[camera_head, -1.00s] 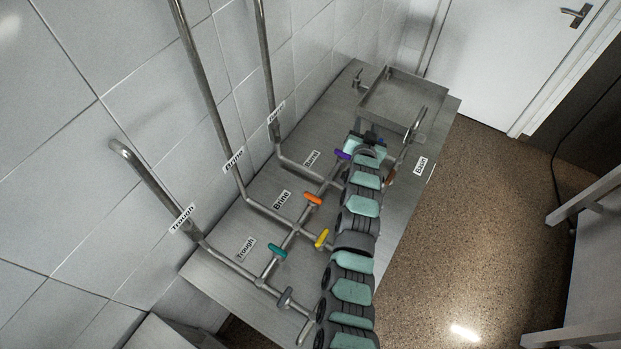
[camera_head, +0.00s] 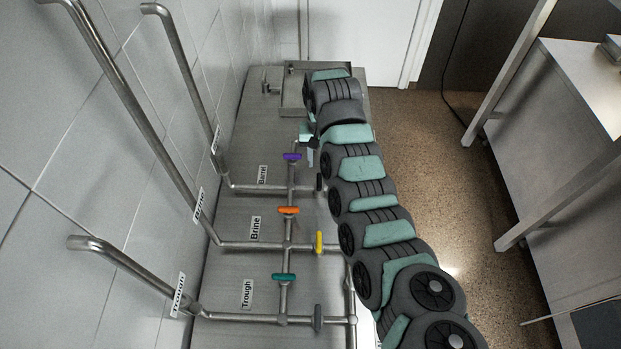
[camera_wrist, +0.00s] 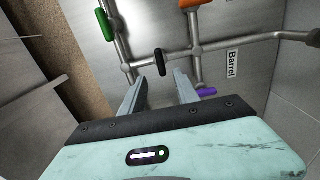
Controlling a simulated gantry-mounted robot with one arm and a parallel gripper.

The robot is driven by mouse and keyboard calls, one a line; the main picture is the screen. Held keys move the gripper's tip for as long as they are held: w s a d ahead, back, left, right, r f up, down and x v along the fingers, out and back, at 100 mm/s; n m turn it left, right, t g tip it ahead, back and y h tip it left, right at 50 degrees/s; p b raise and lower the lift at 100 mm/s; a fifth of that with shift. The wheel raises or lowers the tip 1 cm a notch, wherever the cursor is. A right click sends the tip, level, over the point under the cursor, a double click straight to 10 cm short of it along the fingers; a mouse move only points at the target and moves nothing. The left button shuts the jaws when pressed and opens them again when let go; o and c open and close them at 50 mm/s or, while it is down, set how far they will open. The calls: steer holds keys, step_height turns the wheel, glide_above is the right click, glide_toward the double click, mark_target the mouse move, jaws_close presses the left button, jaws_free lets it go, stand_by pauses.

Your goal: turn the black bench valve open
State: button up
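The black valve (camera_wrist: 160,62) shows in the wrist view just ahead of my fingertips. Its short handle lies crosswise to its branch pipe. In the head view the black valve (camera_head: 319,182) is small, close beside my arm, right of and below the purple valve (camera_head: 291,157). My gripper (camera_wrist: 158,82) is open and empty. Its two fingers point toward the black handle, which appears between and beyond their tips, apparently without contact. In the head view my arm hides most of my gripper.
Nearby valves are orange (camera_head: 289,210), yellow (camera_head: 319,242), teal (camera_head: 284,277) and grey (camera_head: 318,318). A green valve (camera_wrist: 106,25) shows in the wrist view. Labels include Barrel (camera_head: 263,175), Brine (camera_head: 256,228) and Trough (camera_head: 247,294). A basin (camera_head: 290,104) stands at the bench's far end.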

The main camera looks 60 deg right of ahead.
mark_target(319, 180)
step_height(319, 180, down, 10)
steer(key=shift+r, duration=0.25)
steer(key=shift+c, duration=0.4)
jaws_close()
stand_by(0.3)
